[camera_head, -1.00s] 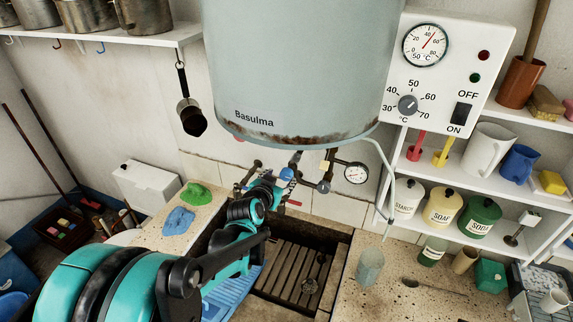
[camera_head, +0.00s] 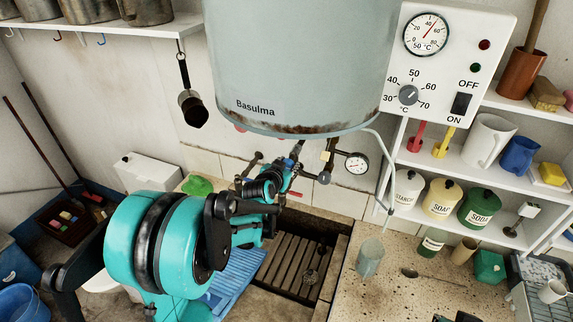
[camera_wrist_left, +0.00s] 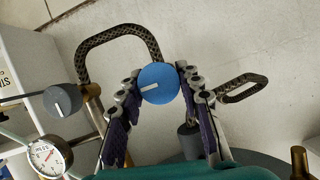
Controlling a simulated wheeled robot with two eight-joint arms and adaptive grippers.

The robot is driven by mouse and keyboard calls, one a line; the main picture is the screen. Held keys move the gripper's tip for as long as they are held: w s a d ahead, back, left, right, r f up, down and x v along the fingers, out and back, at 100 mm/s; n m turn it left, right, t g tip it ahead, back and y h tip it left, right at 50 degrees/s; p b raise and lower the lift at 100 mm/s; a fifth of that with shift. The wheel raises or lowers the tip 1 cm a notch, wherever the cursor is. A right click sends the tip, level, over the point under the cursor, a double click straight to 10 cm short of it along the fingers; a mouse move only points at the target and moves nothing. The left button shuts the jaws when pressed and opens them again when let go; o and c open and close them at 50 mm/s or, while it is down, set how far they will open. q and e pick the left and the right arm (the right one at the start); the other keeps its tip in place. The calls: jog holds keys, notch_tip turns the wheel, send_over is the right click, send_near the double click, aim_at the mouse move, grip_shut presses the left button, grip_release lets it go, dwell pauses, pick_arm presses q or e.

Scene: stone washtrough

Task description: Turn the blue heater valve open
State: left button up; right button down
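The blue heater valve (camera_wrist_left: 158,83) is a round knob with a white line pointing left and slightly down in the left wrist view. My left gripper (camera_wrist_left: 158,74) is open, with one fingertip on each side of the knob and hardly any gap. Whether the fingertips touch it cannot be told. In the head view my left gripper (camera_head: 287,168) is at the pipes under the grey boiler (camera_head: 300,65).
A grey knob (camera_wrist_left: 65,99) and a dial gauge (camera_wrist_left: 47,157) are left of the gripper in the wrist view. Dark bent pipes (camera_wrist_left: 118,40) run behind the valve. A stone trough (camera_head: 338,262) lies below. A glass (camera_head: 369,257) stands on its right ledge.

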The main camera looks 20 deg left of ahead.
pick_arm(q)
jog(key=shift+a+n, duration=0.15)
jog(key=shift+n, duration=0.15)
jog(key=shift+w+a+n+h+b, duration=0.1)
jog(key=shift+w+n+h+b, duration=0.05)
jog(key=shift+n+h+b, duration=0.9)
jog(key=n+h+b, duration=0.2)
jog(key=n+b, duration=0.1)
jog(key=shift+f+n+t, duration=0.1)
jog(key=shift+n+t, duration=0.15)
jog(key=shift+t, duration=0.15)
jog(key=n+h+b, duration=0.1)
jog(key=n+b, duration=0.1)
jog(key=shift+n+t+h, duration=0.25)
jog(key=shift+n+t, duration=0.05)
jog(key=n+h+b, duration=0.1)
jog(key=n+b, duration=0.1)
jog(key=shift+f+t+b, duration=0.2)
jog(key=shift+t+b, duration=0.1)
jog(key=shift+t, duration=0.1)
jog(key=shift+n+t+h+b, duration=0.3)
jog(key=shift+n+b, duration=0.35)
jog(key=shift+n, duration=0.35)
jog(key=shift+r, duration=0.1)
jog(key=shift+n, duration=0.3)
